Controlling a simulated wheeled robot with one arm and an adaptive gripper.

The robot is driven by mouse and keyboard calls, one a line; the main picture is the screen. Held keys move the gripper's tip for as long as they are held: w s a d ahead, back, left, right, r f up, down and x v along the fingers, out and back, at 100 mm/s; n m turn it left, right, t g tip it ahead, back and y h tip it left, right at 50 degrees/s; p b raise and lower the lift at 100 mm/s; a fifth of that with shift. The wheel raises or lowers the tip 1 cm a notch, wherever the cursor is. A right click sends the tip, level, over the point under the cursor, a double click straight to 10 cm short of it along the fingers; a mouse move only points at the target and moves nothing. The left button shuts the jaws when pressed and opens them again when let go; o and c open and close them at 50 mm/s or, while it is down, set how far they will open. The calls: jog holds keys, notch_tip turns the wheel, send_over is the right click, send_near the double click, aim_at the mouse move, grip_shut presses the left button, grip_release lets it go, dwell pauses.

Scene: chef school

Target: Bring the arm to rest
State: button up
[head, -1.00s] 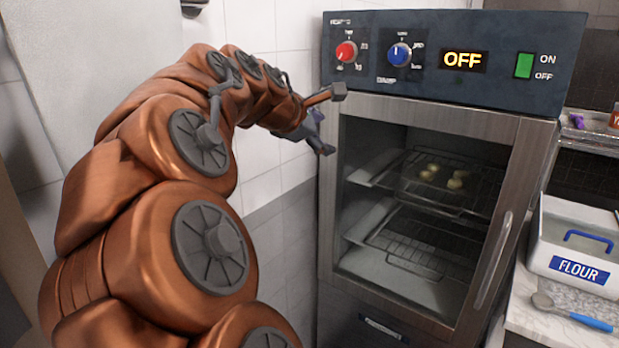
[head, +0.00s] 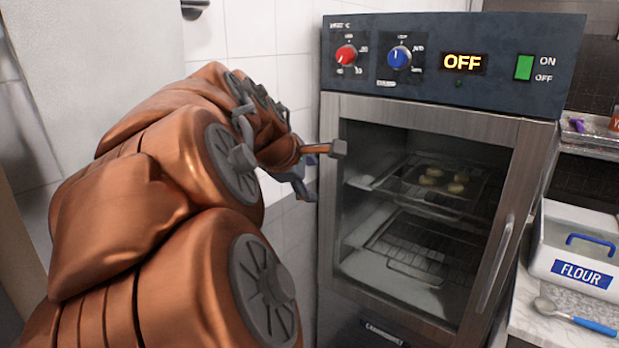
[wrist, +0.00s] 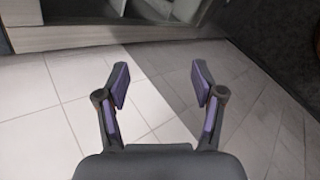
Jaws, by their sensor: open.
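My copper-coloured arm fills the left of the head view. My gripper (head: 318,162) is in front of the left edge of the oven (head: 425,108), partly hidden behind the arm's last links. In the wrist view my gripper (wrist: 160,85) has its two purple-padded fingers spread apart with nothing between them. Tiled floor shows beyond the fingers. I cannot tell in the head view whether the gripper touches the oven front.
The oven door is closed, its display (head: 463,62) reads OFF, and several pale pieces sit on a tray (head: 410,174) inside. White tiled wall lies behind the arm.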

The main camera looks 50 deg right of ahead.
dwell(0.3)
jog(key=s+a+f+m+y, duration=0.2)
jog(key=s+a+f+y, duration=0.2)
jog(key=a+f, duration=0.6)
jog(key=s+a+f+m+g+y, duration=0.1)
jog(key=s+a+f+m+y, duration=0.2)
jog(key=s+a+f, duration=0.3)
jog(key=a+f+y, duration=0.1)
jog(key=a+f, duration=0.3)
jog(key=a, duration=0.5)
jog(key=shift+a+f+g, duration=0.2)
jog(key=shift+f+g, duration=0.1)
jog(key=shift+f, duration=0.1)
jog(key=shift+m+g+y, duration=0.4)
jog(key=shift+g+y, duration=0.4)
jog(key=shift+g, duration=0.1)
jog(key=s+a+f, duration=0.1)
jog(key=s+a, duration=0.1)
jog(key=s+a+f, duration=0.1)
jog(key=s, duration=0.1)
jog(key=s+a+f, duration=0.1)
jog(key=s+a, duration=0.1)
jog(key=shift+s+a+f, duration=0.1)
jog(key=shift+a+f, duration=0.15)
jog(key=shift+a, duration=0.1)
jog(key=shift+c, duration=0.2)
